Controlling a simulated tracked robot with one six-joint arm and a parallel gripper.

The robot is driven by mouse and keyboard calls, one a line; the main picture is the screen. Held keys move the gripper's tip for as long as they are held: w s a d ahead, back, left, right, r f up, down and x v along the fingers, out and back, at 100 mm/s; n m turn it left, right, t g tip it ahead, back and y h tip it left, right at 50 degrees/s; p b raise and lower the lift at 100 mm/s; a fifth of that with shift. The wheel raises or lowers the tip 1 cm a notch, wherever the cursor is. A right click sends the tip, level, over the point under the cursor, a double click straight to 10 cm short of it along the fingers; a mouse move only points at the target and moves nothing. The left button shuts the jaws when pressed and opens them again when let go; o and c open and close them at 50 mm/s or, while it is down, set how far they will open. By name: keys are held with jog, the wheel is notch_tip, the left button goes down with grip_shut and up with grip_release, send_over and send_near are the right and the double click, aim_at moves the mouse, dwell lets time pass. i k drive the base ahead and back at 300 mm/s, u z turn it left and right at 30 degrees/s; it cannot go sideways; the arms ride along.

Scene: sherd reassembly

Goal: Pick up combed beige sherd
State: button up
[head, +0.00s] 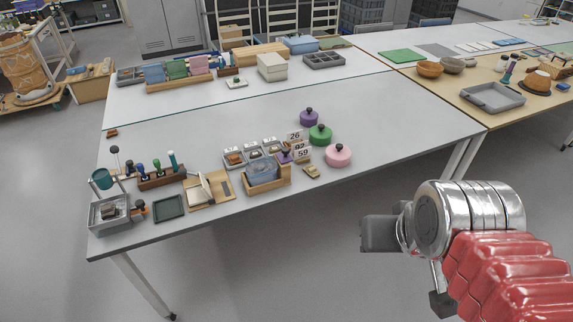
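A small beige piece (311,171) lies on the near table, just left of the pink lidded pot; it may be the combed beige sherd, but it is too small to make out combing. Several small trays (235,158) behind the blue tub hold other small pieces, one of them brownish. My gripper (380,233) appears as a dark grey block at the end of my arm, over the floor right of the table's front edge, well apart from the beige piece. Its fingers cannot be made out, and nothing is visibly held.
A blue tub in a wooden holder (266,184), number cards (303,153) and pink (338,155), green (320,135) and purple (309,117) pots surround the beige piece. A wooden stand (210,190) and a grey basin (108,214) stand further left. The table's right part is clear.

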aim_at(310, 170)
jog(key=u, duration=0.4)
jog(key=i, duration=0.75)
jog(key=u, duration=0.6)
jog(key=i, duration=0.8)
jog(key=u, duration=0.25)
